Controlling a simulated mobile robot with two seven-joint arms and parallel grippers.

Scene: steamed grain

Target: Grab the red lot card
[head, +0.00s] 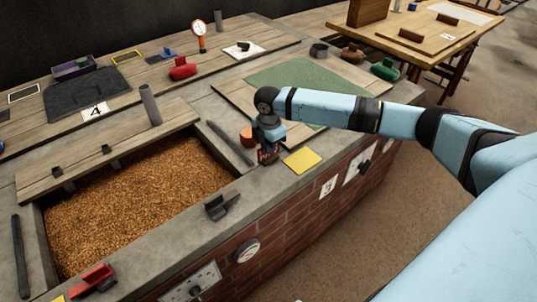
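My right gripper (267,156) points down over the stone ledge beside the grain bin, between an orange round piece (247,136) and a flat yellow card (301,160). A little dark red shows at its fingertips; I cannot tell whether this is a red card or part of the gripper. The fingers are too small and dark to show whether they are open or shut. No red lot card shows clearly elsewhere. My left gripper is not in view.
An open bin of brown grain (140,205) lies left, with a plank lid (110,150) along its back. A dark rod (230,143) and a black bracket (217,207) lie near the gripper. A green mat (305,78) lies behind my arm. A red-handled piece (92,281) sits front left.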

